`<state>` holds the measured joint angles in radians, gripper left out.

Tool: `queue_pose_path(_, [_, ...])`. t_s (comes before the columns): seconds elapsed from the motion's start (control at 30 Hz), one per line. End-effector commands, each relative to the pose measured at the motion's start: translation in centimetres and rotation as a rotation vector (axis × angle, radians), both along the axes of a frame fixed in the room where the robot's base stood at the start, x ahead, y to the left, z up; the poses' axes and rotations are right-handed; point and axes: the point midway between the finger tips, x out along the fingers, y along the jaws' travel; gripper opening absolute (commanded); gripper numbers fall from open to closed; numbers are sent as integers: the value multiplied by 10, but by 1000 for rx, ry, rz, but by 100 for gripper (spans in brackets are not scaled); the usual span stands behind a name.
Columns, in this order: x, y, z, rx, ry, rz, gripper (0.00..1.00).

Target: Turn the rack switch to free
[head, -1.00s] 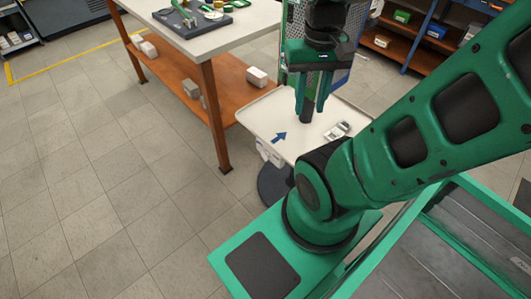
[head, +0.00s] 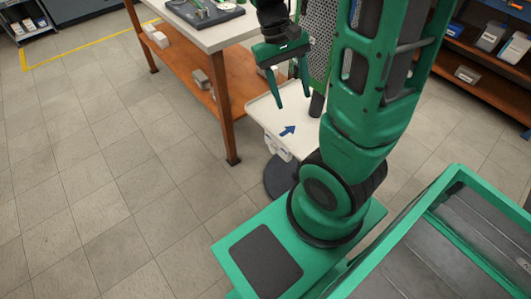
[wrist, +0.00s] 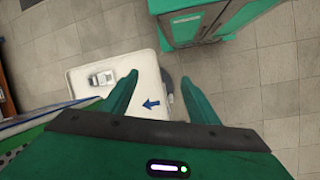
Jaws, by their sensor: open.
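I cannot make out a rack switch in either view. A perforated grey panel with a green frame (head: 321,42) stands behind the tray, partly hidden by my arm. My gripper (head: 292,99) is open and empty, pointing down over the left part of a white tray (head: 262,112). In the wrist view the two fingers of my gripper (wrist: 159,79) are spread wide above the tray's edge (wrist: 150,68), with nothing between them. A dark cylinder-like shape (head: 317,104) shows right of the fingers, apart from them.
The tray bears a blue arrow (head: 288,130) and a small grey-white device (wrist: 102,78). A wooden workbench (head: 215,100) stands left of it, and shelves with bins (head: 490,60) at the right. A green cabinet (wrist: 195,22) shows in the wrist view. The floor at left is clear.

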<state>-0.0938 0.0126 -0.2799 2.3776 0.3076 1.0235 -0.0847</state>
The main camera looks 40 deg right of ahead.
Motion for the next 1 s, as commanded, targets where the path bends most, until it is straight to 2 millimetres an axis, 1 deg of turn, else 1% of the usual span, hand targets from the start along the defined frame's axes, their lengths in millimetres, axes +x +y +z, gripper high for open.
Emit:
queue_pose_path(0.03, [10, 5, -10, -15, 36, 29, 55])
queue_pose_path(0.2, [38, 17, -42, -77, 135, 112, 55])
queue_pose_path(0.37, [61, 32, -75, -148, 222, 197, 55])
queue_pose_path(0.5, [77, 46, -107, -219, 292, 272, 55])
queue_pose_path(0.7, [94, 65, -155, -334, 384, 386, 55])
queue_pose_path(1.0, [107, 90, -230, -534, 497, 566, 55])
